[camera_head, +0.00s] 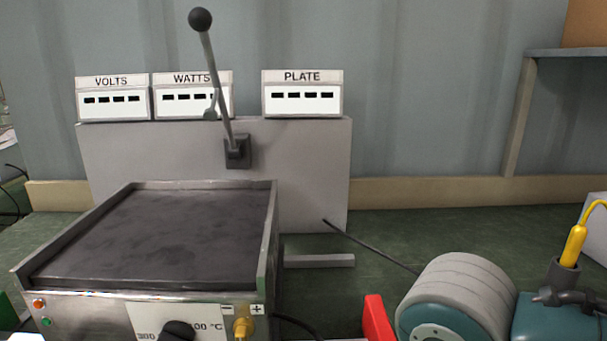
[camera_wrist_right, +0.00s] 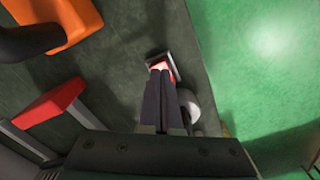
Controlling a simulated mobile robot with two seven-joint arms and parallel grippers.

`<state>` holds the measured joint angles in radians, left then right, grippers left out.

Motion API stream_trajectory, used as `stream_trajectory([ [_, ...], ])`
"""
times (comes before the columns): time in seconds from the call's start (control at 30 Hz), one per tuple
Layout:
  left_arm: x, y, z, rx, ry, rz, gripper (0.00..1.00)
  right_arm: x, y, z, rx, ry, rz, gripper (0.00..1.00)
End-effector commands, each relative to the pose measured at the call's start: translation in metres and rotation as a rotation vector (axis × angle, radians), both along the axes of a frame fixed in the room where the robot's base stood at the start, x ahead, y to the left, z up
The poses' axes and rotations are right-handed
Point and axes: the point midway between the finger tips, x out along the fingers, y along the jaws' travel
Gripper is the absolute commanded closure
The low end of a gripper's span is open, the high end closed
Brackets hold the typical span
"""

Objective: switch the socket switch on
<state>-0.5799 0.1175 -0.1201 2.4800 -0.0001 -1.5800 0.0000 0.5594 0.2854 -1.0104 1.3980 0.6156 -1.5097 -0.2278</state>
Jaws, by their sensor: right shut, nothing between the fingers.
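My right gripper (camera_wrist_right: 161,76) shows in the right wrist view, with its two dark fingers shut together and nothing between them. Just past its fingertips is a small glowing red part (camera_wrist_right: 160,65) in a pale-edged dark housing (camera_wrist_right: 174,66), which looks like the socket switch. The fingertips overlap its lower edge in the picture; I cannot tell whether they touch it. The fingers hide part of the housing, so its position is unclear. I cannot make out the socket switch in the head view. My left gripper is in neither view.
In the head view, a hot plate (camera_head: 160,240) stands before a grey panel (camera_head: 300,165) with a ball-topped lever (camera_head: 218,90) and displays. A grey-and-teal machine (camera_head: 460,295) is at the lower right. A red-topped object (camera_wrist_right: 50,104) and an orange one (camera_wrist_right: 75,20) lie left in the wrist view.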

Motion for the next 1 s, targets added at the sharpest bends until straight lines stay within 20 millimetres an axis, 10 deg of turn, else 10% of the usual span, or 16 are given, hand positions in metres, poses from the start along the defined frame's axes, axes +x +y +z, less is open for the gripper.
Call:
stream_trajectory([
  [1.0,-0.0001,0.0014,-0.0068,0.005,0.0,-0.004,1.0,0.0,0.0001,-0.0099,0.0,0.0,0.0,1.0],
])
